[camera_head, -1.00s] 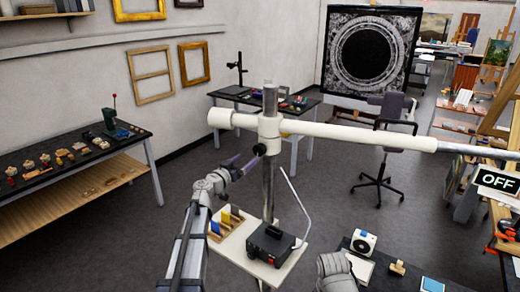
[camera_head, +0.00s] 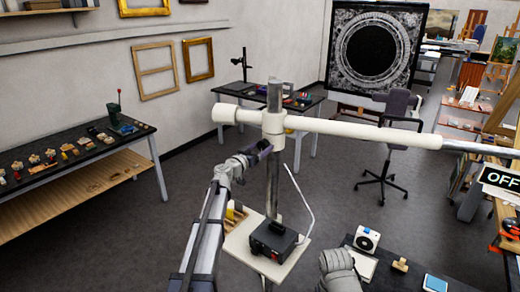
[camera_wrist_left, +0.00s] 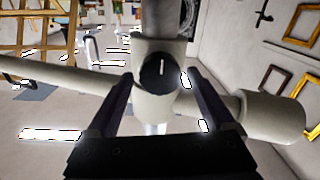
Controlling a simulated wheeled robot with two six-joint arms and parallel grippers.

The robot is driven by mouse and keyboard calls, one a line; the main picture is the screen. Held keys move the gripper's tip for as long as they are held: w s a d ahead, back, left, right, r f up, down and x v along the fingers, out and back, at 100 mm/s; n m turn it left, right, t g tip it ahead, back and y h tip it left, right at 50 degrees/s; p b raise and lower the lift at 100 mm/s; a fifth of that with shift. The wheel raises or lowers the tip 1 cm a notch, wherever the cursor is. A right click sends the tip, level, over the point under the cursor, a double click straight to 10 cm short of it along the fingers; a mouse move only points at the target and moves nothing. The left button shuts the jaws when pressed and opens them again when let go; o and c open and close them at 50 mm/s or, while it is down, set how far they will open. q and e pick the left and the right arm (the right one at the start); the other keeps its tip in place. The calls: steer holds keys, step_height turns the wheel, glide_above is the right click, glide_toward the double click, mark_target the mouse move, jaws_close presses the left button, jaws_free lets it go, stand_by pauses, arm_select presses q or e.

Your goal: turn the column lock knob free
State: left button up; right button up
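The black lock knob (camera_wrist_left: 160,72), with a white line on its face, sits on the white clamp joint (camera_wrist_left: 155,102) of the column (camera_head: 273,185). The line is close to upright in the left wrist view. My left gripper (camera_wrist_left: 158,82) is open, with one dark finger on each side of the knob; I cannot tell whether either touches it. In the head view my left gripper (camera_head: 260,150) is at the joint and hides the knob. The white cross arm (camera_head: 360,131) runs level from the joint.
A black box (camera_head: 272,240) rests on a small pale shelf (camera_head: 240,243) at the column, with a thin white cable rising beside it. A tool bench (camera_head: 75,150) stands at the left. An OFF sign (camera_head: 497,179) shows at the right.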

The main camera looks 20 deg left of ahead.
arm_select(q)
steer(key=c, duration=1.2)
steer(key=n, duration=0.4)
steer(key=shift+a+n+p, duration=0.1)
steer(key=shift+n+p, duration=0.2)
steer(key=n, duration=0.8)
steer(key=shift+n+g, duration=0.3)
steer(key=shift+g, duration=0.1)
steer(key=shift+n+h+p, duration=0.3)
steer(key=shift+n+h, duration=0.1)
steer(key=shift+n, duration=1.7)
